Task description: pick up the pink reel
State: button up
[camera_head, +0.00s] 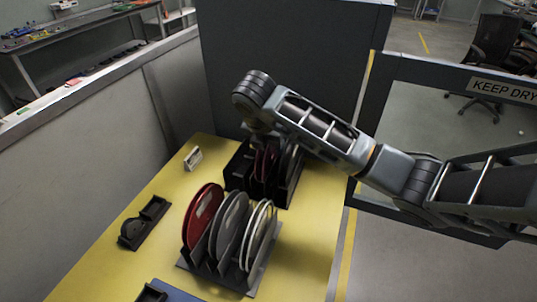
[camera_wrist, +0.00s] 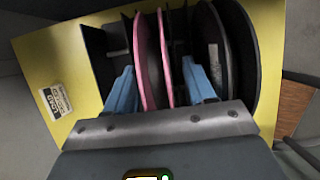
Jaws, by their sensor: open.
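The pink reel (camera_wrist: 141,60) stands on edge in a dark rack in the wrist view, with two pink flanges showing. In the head view the reel (camera_head: 262,163) is partly hidden in the back rack (camera_head: 285,197). My gripper (camera_wrist: 158,66) is open over that rack. One blue finger is left of the pink reel and the other is right of it. I cannot tell whether either finger touches it. In the head view my fingers are hidden by my wrist and blur.
Black reels (camera_wrist: 237,50) stand just right of my gripper in the same rack. A front rack (camera_head: 222,277) holds a red reel (camera_head: 202,216) and grey and white reels. A tape dispenser (camera_head: 143,225) and small label card (camera_head: 193,158) lie left on the yellow table (camera_head: 110,275). A dark panel rises behind.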

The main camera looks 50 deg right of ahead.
grip_shut()
dwell(0.5)
jog(key=shift+r, duration=0.1)
notch_tip(320, 180, up, 18)
jog(key=p, duration=0.4)
dwell(0.4)
